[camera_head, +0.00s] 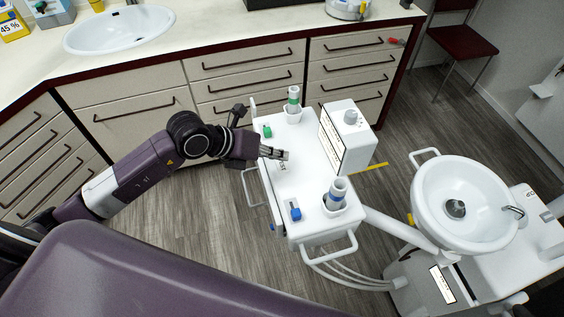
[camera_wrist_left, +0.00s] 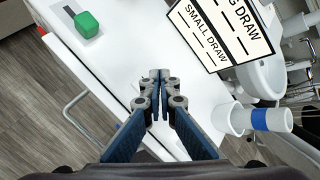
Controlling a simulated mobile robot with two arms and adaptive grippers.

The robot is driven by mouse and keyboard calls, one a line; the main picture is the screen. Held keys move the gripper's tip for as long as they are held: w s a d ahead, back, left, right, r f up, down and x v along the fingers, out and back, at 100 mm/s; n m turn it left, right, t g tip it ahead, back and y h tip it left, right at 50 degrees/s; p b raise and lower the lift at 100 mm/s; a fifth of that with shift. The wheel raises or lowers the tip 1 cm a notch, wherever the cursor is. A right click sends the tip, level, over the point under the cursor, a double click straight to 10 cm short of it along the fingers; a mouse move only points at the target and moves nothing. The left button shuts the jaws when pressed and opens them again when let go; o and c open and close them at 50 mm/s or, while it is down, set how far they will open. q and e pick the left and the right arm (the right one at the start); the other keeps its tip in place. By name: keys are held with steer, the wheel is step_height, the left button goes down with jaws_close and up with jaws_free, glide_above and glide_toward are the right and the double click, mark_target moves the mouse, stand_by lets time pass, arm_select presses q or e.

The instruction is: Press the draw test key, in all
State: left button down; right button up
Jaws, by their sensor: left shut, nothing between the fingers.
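My left gripper (camera_head: 285,155) is shut and empty over the middle of the white cart top (camera_head: 300,183). In the left wrist view its fingertips (camera_wrist_left: 157,75) meet above the bare white top; I cannot tell whether they touch it. Partly covered dark lettering lies beside the fingers in the head view. I cannot make out a separate draw test key; the gripper may hide it. A green slider knob (camera_head: 267,131) is behind the gripper and a blue one (camera_head: 296,213) nearer. A sign (camera_head: 332,140) reads "SMALL DRAW" in the wrist view (camera_wrist_left: 205,33). My right gripper is out of view.
A white box (camera_head: 357,140) stands right of the gripper. A white basin (camera_head: 465,205) is at right. Drawers and a counter (camera_head: 190,50) are behind.

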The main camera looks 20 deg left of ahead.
mark_target(279, 166)
arm_select(q)
steer(key=shift+r+p, duration=1.45)
steer(key=shift+r, duration=0.85)
